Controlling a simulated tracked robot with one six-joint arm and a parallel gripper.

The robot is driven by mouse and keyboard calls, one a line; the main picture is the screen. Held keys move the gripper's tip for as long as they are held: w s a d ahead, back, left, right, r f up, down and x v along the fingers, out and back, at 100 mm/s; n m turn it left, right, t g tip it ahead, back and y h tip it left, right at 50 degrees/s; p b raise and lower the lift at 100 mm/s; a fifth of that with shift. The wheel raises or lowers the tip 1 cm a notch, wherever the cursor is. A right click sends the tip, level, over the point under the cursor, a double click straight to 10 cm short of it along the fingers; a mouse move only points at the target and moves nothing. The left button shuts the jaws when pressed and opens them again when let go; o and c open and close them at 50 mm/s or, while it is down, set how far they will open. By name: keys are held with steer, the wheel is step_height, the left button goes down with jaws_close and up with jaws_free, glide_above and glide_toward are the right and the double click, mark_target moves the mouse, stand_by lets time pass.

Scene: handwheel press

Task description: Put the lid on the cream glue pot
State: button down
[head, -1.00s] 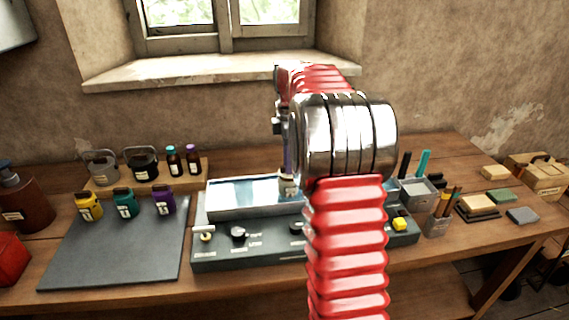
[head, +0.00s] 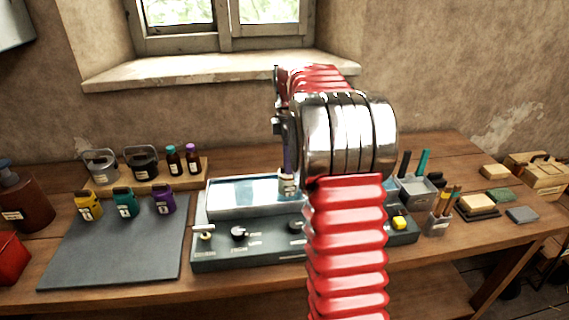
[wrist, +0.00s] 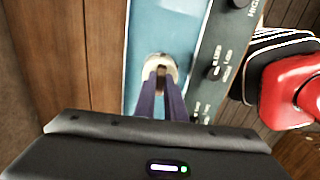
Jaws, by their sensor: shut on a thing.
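The cream glue pot (head: 288,185) stands at the blue-topped bath of the bench unit, its front marked with dark lettering. My gripper's purple fingers (head: 287,157) come down onto its top, beside my arm. In the wrist view the gripper (wrist: 162,88) is shut on a small part in the middle of a pale round top, which looks like the lid (wrist: 158,62). The lid is at the pot's mouth. I cannot tell whether it is fully seated, and the pot's body is hidden under it in the wrist view.
The unit's front panel (head: 265,250) carries knobs and a yellow button (head: 399,223). Yellow (head: 88,206), teal (head: 125,204) and purple (head: 163,201) pots stand on a dark mat (head: 115,250). A grey bin (head: 415,191) stands at right. The mat's front is clear.

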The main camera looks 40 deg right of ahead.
stand_by(0.4)
steer(key=c, duration=1.7)
jaws_free()
steer(key=shift+c, duration=0.2)
steer(key=shift+o, duration=0.8)
steer(key=o, duration=0.3)
steer(key=shift+s, duration=0.1)
steer(key=shift+r, duration=3.5)
steer(key=shift+c, duration=0.5)
jaws_close()
